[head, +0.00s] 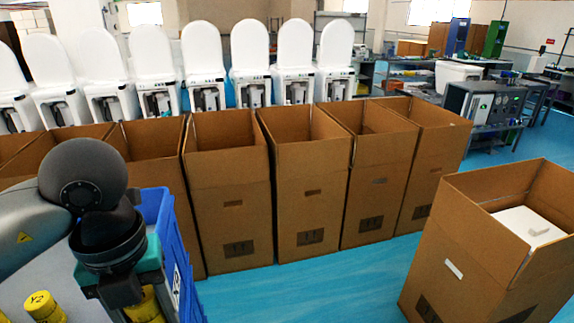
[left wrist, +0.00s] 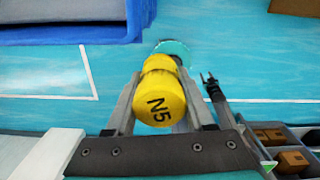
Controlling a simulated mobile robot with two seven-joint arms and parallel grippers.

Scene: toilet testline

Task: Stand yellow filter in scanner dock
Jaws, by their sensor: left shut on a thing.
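A yellow cylindrical filter marked N5 (left wrist: 158,103) is between the two fingers of my left gripper (left wrist: 161,85), which is shut on it. In the head view the same gripper (head: 124,292) is at the lower left, with a yellow filter (head: 146,306) partly hidden behind it. Another yellow filter marked Y2 (head: 45,307) is further left, cut by the bottom edge. In the left wrist view a teal round piece (left wrist: 176,48) shows just beyond the held filter; I cannot tell whether it is the scanner dock. My right gripper is not in view.
A blue crate (head: 183,262) stands right of my left gripper. Several tall open cartons (head: 232,215) form a row behind it, with white toilets (head: 205,55) beyond. Another open carton (head: 470,250) stands at the right. Blue floor (head: 330,285) is clear between the cartons.

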